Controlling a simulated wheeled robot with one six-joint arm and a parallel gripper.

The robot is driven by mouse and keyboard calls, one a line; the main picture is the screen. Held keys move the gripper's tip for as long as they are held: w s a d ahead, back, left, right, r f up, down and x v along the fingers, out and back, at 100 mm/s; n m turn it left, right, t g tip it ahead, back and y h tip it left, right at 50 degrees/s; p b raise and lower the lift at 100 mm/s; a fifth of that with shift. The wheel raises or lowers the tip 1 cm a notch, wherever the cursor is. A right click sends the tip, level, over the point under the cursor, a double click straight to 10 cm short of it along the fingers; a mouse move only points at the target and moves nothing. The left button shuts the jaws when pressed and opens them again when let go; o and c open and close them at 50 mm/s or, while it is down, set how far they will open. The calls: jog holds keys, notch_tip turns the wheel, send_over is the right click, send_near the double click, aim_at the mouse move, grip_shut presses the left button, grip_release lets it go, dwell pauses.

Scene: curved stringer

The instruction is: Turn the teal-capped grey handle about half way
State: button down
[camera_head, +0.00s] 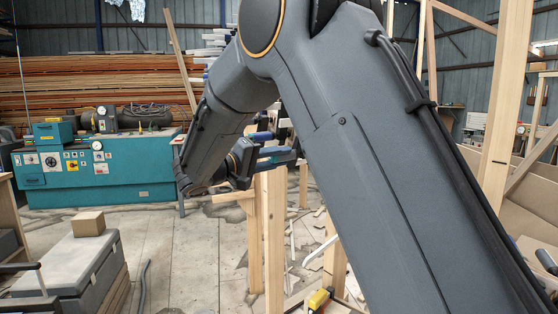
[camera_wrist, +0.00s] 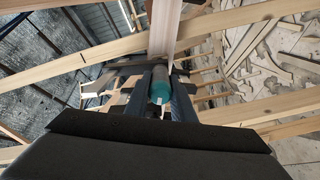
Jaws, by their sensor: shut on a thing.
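In the wrist view, the teal cap (camera_wrist: 160,88) of the grey handle lies lengthwise between the two dark fingers of my gripper (camera_wrist: 160,98). The fingers are close along both sides of it, and my gripper is shut on the handle. A bit of grey shows just beyond the teal, near a pale upright timber. In the head view my gripper (camera_head: 284,154) is small and partly behind my arm, at the top of a wooden post. The handle cannot be made out there, and its turn angle cannot be told.
Timber beams (camera_wrist: 75,62) cross close around my gripper in the wrist view. In the head view, a wooden post (camera_head: 274,240) stands below it. A teal machine (camera_head: 95,170) stands at the left, and a small carton (camera_head: 89,223) sits on a grey case. Concrete floor (camera_head: 180,250) lies open between.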

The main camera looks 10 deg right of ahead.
jog(key=shift+n, duration=2.2)
jog(key=c, duration=1.5)
grip_release()
jog(key=b+v, duration=0.1)
jog(key=v, duration=0.5)
jog(key=shift+a+f, duration=0.15)
jog(key=shift+a, duration=0.1)
jog(key=shift+s+a, duration=0.45)
jog(key=shift+a, duration=0.1)
